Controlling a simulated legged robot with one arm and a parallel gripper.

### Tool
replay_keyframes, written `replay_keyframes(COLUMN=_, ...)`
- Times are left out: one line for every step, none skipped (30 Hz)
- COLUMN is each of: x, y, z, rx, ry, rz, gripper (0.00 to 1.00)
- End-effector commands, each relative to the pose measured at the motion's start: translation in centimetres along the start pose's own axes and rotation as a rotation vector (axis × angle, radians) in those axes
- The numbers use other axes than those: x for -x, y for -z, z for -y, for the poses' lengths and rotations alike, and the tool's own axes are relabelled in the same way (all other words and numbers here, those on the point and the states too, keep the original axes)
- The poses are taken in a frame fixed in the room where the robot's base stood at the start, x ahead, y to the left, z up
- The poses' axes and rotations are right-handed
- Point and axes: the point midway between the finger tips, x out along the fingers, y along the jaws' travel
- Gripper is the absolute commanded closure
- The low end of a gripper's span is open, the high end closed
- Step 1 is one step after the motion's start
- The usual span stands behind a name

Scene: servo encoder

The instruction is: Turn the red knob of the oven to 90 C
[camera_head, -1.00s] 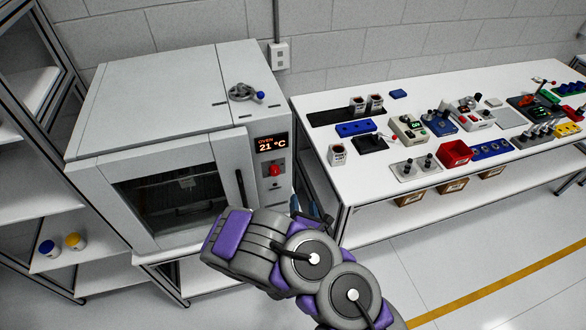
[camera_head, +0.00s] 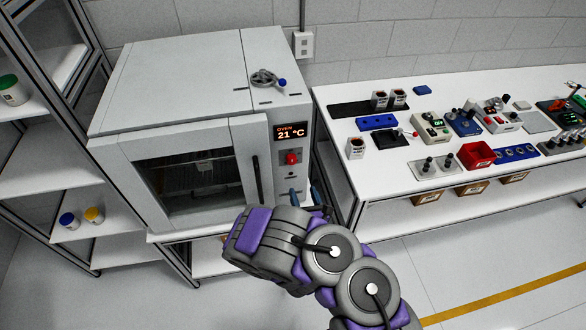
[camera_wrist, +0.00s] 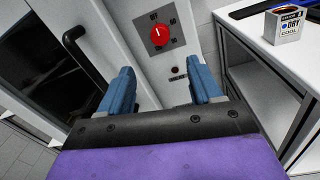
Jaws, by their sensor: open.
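The oven (camera_head: 180,85) is a grey box with a dark glass door, and its display (camera_head: 291,132) reads 21 °C. The red knob (camera_head: 291,158) sits on the front panel below the display. In the wrist view the red knob (camera_wrist: 160,33) has a white pointer line and lies ahead of my gripper, between the two fingers' directions. My gripper (camera_wrist: 162,85) is open and empty, its blue fingers apart and short of the knob. In the head view my gripper (camera_head: 305,198) is mostly hidden behind my arm, below the knob.
The oven door handle (camera_wrist: 88,52) is left of my fingers in the wrist view. A small button (camera_wrist: 175,70) is below the knob. A white table (camera_head: 400,185) with several devices stands to the right. Shelves (camera_head: 75,190) stand left. Open floor lies in front.

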Motion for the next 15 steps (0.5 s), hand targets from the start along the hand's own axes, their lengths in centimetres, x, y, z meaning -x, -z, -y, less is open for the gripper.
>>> replay_keyframes(x=-0.5, y=0.2, z=0.1, rx=0.0, ry=-0.001, rz=0.006, gripper=0.36)
replay_keyframes(x=-0.8, y=0.2, z=0.1, rx=0.0, ry=-0.002, rz=0.006, gripper=0.36)
replay_keyframes(x=-1.1, y=0.2, z=0.0, rx=0.001, ry=-0.002, rz=0.005, gripper=0.36)
replay_keyframes(x=-1.4, y=0.2, z=0.1, rx=0.002, ry=-0.002, rz=0.005, gripper=0.36)
replay_keyframes(x=-1.6, y=0.1, z=0.1, rx=0.003, ry=-0.002, rz=0.005, gripper=0.36)
replay_keyframes(x=-2.0, y=0.2, z=0.1, rx=0.002, ry=-0.001, rz=0.005, gripper=0.36)
replay_keyframes(x=-2.2, y=0.2, z=0.1, rx=0.001, ry=0.0, rz=0.006, gripper=0.36)
replay_keyframes(x=-2.4, y=0.2, z=0.1, rx=0.001, ry=0.001, rz=0.006, gripper=0.36)
replay_keyframes(x=-2.7, y=0.3, z=0.1, rx=0.0, ry=0.001, rz=0.004, gripper=0.36)
replay_keyframes(x=-2.9, y=0.3, z=0.1, rx=0.0, ry=0.0, rz=0.004, gripper=0.36)
replay_keyframes(x=-3.1, y=0.3, z=0.1, rx=0.0, ry=0.0, rz=0.005, gripper=0.36)
replay_keyframes(x=-3.4, y=0.3, z=0.0, rx=0.0, ry=-0.001, rz=0.005, gripper=0.36)
replay_keyframes(x=-3.6, y=0.3, z=0.0, rx=0.001, ry=-0.002, rz=0.006, gripper=0.36)
replay_keyframes(x=-3.8, y=0.2, z=0.0, rx=0.001, ry=-0.002, rz=0.007, gripper=0.36)
replay_keyframes(x=-4.1, y=0.2, z=0.0, rx=0.002, ry=-0.001, rz=0.005, gripper=0.36)
